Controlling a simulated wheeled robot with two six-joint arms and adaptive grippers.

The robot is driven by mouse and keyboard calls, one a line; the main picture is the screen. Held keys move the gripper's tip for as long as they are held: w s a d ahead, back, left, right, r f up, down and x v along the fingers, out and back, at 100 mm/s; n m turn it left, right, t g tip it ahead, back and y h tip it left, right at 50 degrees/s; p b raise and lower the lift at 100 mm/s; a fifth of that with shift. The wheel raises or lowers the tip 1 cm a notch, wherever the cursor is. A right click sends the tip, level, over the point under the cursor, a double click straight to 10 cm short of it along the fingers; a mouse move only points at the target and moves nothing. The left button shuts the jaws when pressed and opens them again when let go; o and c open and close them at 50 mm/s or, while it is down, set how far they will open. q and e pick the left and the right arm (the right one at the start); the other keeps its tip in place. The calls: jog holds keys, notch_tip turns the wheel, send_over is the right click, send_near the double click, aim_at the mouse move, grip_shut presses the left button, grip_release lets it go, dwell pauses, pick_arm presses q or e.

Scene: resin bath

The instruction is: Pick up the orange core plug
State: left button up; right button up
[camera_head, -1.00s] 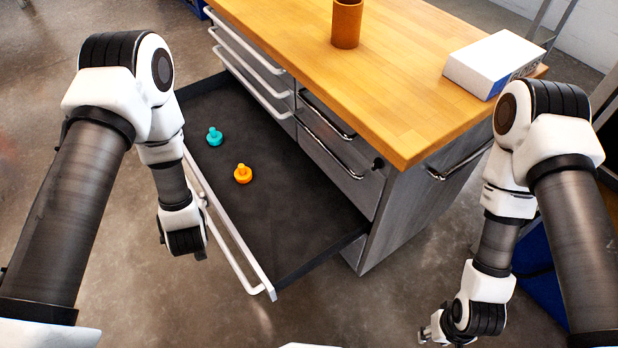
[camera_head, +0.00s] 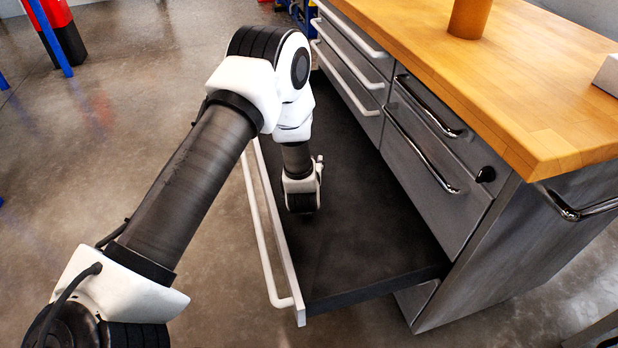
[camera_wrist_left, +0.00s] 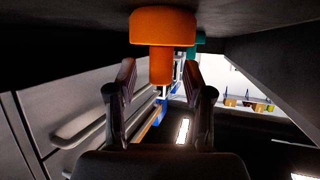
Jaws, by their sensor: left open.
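The orange core plug (camera_wrist_left: 163,27) shows in the left wrist view, with its wide part against the dark drawer floor and its narrower stem pointing toward my left gripper (camera_wrist_left: 160,80). The gripper is open, with one finger on each side of the stem and visible gaps. In the head view my left gripper (camera_head: 301,206) is down inside the open drawer (camera_head: 370,250), and my arm hides the plug. A teal plug (camera_wrist_left: 201,40) is partly visible behind the orange one in the wrist view. My right gripper is out of view.
The drawer's white front rail (camera_head: 275,240) runs close to the left of my gripper. The grey cabinet (camera_head: 440,150) with its wooden top (camera_head: 500,80) stands to the right, bearing a brown cup (camera_head: 469,17). The drawer's near end is clear.

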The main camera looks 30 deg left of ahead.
pick_arm(q)
jog(key=shift+w+a+f, duration=0.1)
jog(key=shift+w, duration=0.1)
grip_shut()
